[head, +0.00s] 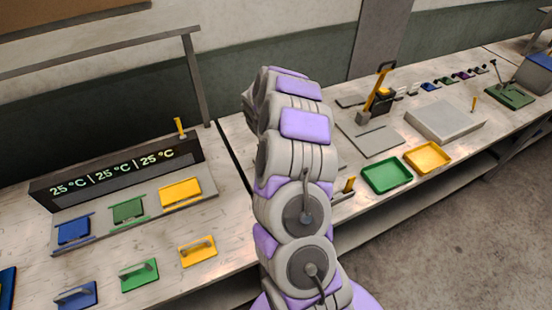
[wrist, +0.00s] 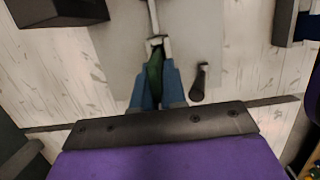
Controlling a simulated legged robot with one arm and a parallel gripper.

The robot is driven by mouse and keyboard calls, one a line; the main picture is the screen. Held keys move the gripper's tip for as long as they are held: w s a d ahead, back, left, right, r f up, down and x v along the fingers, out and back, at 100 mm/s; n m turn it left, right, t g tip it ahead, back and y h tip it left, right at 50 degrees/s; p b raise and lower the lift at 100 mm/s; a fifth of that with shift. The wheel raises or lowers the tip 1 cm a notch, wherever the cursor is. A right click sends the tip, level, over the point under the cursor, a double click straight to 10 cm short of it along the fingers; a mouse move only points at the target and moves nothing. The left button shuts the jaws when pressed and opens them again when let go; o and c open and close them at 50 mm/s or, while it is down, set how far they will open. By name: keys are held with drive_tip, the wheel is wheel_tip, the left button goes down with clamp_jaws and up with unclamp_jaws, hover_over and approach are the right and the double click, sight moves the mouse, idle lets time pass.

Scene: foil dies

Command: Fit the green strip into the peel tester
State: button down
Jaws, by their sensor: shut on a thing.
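In the wrist view my gripper (wrist: 156,76) has two blue fingers closed on the green strip (wrist: 154,80), which shows as a narrow dark green piece between them. The strip's far end is at a pale metal clamp (wrist: 155,42), touching or very close; I cannot tell whether it is inside. The clamp is over a flat grey plate (wrist: 110,45), seemingly part of the peel tester. A dark handle (wrist: 199,82) stands just right of the fingers. In the head view my arm hides the gripper and strip.
In the head view, a yellow-and-black press (head: 378,95), a green tray (head: 387,174), a yellow tray (head: 427,157) and a grey slab (head: 445,118) stand right of my arm. A temperature display (head: 120,178) and coloured dies are left. A dark block (wrist: 55,10) is upper left in the wrist view.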

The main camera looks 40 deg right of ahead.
drive_tip(key=c, duration=1.5)
unclamp_jaws()
drive_tip(key=shift+o, duration=0.2)
